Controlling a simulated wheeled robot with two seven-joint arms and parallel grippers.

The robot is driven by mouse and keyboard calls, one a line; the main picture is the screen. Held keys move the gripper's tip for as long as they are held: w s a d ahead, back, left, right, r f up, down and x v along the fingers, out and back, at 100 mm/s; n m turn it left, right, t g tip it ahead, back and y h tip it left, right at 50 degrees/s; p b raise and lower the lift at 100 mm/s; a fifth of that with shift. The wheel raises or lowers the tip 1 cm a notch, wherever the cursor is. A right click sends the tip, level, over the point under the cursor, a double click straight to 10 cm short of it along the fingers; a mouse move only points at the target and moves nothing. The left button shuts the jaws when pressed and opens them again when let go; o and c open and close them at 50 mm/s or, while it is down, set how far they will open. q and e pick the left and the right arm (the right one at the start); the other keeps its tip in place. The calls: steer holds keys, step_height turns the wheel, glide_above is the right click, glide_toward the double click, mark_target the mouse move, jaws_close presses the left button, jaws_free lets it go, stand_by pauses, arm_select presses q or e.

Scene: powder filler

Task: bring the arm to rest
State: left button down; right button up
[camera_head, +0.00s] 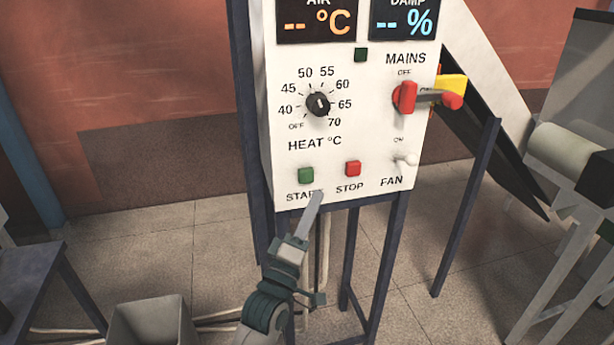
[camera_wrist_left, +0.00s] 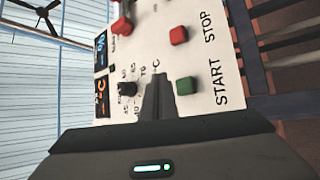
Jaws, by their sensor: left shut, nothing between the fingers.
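My left gripper (camera_head: 317,200) reaches up from the bottom of the head view, with its fingers together and empty. Its tips overlap the lower edge of the white control panel (camera_head: 375,140), between the START and STOP labels; I cannot tell whether they touch it. In the left wrist view the shut fingers (camera_wrist_left: 158,82) appear beside the green START button (camera_wrist_left: 187,86), with the red STOP button (camera_wrist_left: 179,36) farther up. The head view also shows the green button (camera_head: 306,175) and red button (camera_head: 352,168) uncovered. My right gripper is not in view.
An open grey bin (camera_head: 152,322) sits at lower left. A roller (camera_head: 560,150) is at right.

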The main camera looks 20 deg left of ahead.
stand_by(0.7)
